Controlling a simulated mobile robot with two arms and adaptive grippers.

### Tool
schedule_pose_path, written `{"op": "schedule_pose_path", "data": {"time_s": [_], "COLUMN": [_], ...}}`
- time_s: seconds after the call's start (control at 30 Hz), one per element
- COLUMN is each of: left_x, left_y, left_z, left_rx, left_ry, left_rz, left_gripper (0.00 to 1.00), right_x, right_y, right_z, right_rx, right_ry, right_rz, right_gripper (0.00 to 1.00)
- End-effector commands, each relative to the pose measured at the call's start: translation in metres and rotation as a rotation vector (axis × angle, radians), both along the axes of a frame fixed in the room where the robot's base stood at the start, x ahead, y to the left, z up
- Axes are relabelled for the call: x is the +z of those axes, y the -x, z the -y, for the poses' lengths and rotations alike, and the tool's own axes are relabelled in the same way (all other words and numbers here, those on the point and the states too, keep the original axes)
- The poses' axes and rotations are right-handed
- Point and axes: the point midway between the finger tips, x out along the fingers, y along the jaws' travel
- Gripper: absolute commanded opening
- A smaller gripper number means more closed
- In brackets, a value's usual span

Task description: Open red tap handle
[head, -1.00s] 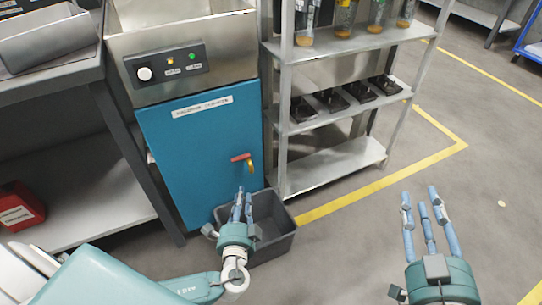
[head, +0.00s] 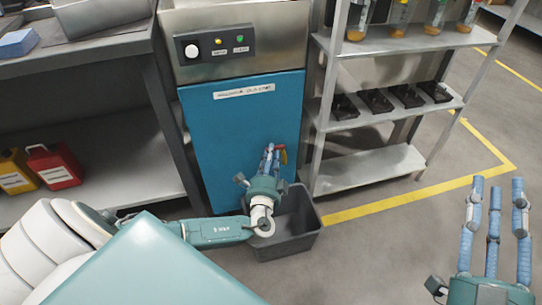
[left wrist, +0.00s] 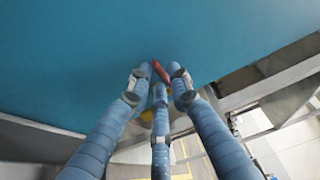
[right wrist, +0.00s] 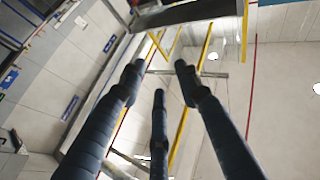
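The red tap handle (head: 280,148) is low on the right side of the blue cabinet door (head: 235,125), above a yellow tap body (head: 284,158). My left gripper (head: 271,150) is at the handle, its fingers partly covering it. In the left wrist view the red handle (left wrist: 160,72) shows between the fingertips, with a bit of yellow behind the fingers. The fingertips are close around it, but I cannot tell if they touch it. My right gripper (head: 495,185) is open and empty, away from the cabinet; its spread fingers also show in the right wrist view (right wrist: 159,75).
A dark grey bin (head: 285,243) stands on the floor below the tap. A metal shelf rack (head: 365,172) with dark trays and jars is right of the cabinet. A workbench (head: 95,48) is at left, with red (head: 55,167) and yellow (head: 18,172) containers below. Floor at right is clear.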

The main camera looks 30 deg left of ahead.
Motion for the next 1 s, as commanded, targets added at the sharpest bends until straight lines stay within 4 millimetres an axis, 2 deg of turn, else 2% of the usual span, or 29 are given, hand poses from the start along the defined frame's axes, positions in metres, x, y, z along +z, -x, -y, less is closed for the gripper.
{"op": "schedule_pose_path", "data": {"time_s": [0.27,0.3,0.4,0.73,1.0], "left_x": [0.0,0.0,0.0,-0.002,-0.004], "left_y": [-0.002,-0.001,-0.001,-0.001,0.0], "left_z": [-0.001,-0.001,-0.001,0.001,0.008], "left_rx": [0.0,0.0,0.0,0.016,0.128], "left_ry": [0.0,0.0,0.0,0.004,0.008], "left_rz": [-0.001,-0.001,-0.001,-0.001,0.0], "left_gripper": [0.19,0.17,0.0,0.0,0.0], "right_x": [0.003,0.003,0.002,0.003,0.038], "right_y": [0.001,0.001,0.001,0.002,0.022], "right_z": [0.0,0.0,0.0,0.0,0.001], "right_rx": [0.001,0.001,0.0,0.001,0.012], "right_ry": [-0.003,-0.003,-0.004,-0.006,-0.056], "right_rz": [0.011,0.011,0.01,0.021,0.195], "right_gripper": [0.33,0.33,0.33,0.33,0.33]}}
